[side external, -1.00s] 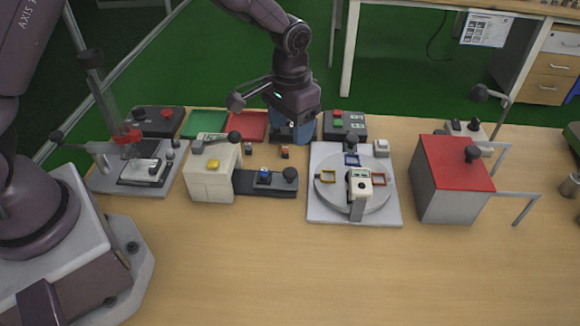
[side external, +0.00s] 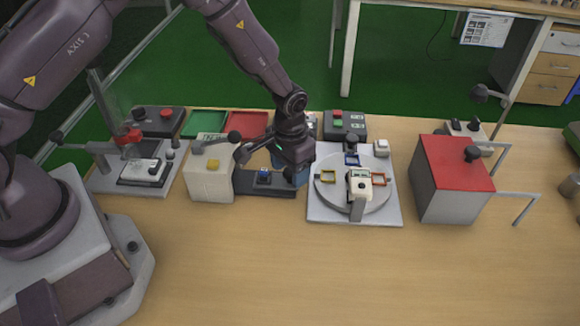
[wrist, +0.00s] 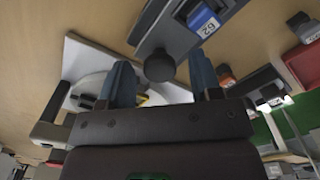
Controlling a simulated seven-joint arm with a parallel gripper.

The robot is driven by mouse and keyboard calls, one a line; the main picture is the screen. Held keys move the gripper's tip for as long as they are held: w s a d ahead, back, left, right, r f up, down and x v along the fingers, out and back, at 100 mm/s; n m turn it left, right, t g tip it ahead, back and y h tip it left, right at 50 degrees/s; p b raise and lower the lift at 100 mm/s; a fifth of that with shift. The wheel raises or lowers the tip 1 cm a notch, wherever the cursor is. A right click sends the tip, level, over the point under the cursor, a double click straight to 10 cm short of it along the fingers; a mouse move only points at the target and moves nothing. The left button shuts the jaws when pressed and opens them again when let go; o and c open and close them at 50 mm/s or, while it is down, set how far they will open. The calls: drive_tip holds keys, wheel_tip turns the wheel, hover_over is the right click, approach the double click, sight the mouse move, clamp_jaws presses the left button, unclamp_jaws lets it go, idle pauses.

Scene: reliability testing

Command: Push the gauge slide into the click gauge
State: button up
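The click gauge (side external: 211,175) is a cream box with a yellow button and a black-knobbed lever, left of centre in the side view. The dark gauge slide (side external: 240,185) sticks out of its right side and carries a small blue part (side external: 264,176). In the wrist view the blue part (wrist: 203,20) shows a label reading 62. My gripper (side external: 297,180) is at the slide's outer right end and hides the knob there in the side view. In the wrist view the round black knob (wrist: 159,66) appears between my open blue fingers, with gaps on both sides.
A grey plate with a turntable (side external: 325,199) lies close to the right of my gripper. A red-topped box (side external: 455,165) stands further right. Green (side external: 204,122) and red (side external: 248,123) trays lie behind. The front of the table is clear.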

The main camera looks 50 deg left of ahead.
sight(272, 178)
clamp_jaws()
drive_tip(key=shift+s+a, duration=1.4)
drive_tip(key=shift+a, duration=0.05)
drive_tip(key=shift+o, duration=0.4)
unclamp_jaws()
wheel_tip(272, 178, up, 13)
